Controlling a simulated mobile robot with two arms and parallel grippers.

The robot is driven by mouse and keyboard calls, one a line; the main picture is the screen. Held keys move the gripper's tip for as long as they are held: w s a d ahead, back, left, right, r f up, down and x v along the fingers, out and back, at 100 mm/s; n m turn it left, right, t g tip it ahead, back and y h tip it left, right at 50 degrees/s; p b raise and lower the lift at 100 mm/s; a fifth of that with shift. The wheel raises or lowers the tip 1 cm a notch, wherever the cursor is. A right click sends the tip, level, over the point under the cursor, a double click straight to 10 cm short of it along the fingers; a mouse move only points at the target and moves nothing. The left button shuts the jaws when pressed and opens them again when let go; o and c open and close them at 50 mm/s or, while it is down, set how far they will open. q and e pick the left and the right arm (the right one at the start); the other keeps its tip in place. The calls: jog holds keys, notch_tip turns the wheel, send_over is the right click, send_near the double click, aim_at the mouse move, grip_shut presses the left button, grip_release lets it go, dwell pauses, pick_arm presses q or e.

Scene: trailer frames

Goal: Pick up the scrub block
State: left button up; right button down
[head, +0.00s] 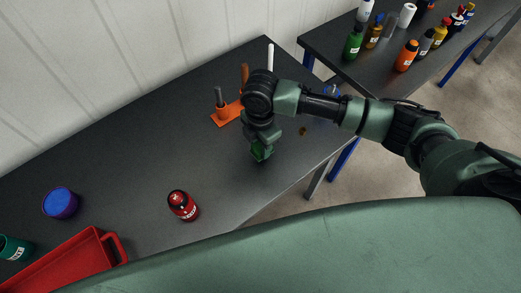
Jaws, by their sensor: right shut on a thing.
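My right gripper (261,143) reaches in from the right and points down over the dark table (130,155). It is shut on a small green block, which I take to be the scrub block (262,153). The fingers hide part of the block. I cannot tell whether its lower end touches the table. My left gripper is out of view.
An orange holder (226,115) with upright tools stands just behind the gripper. A red bottle (183,205), a blue round container (60,203), a red tray (75,262) and a teal container (14,248) are at left. A second table (384,74) holds several bottles.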

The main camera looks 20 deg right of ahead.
aim_at(260, 146)
pick_arm(q)
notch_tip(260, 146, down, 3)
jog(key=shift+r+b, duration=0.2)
jog(key=shift+b, duration=1)
pick_arm(e)
notch_tip(260, 146, up, 17)
jog(key=shift+f, duration=0.2)
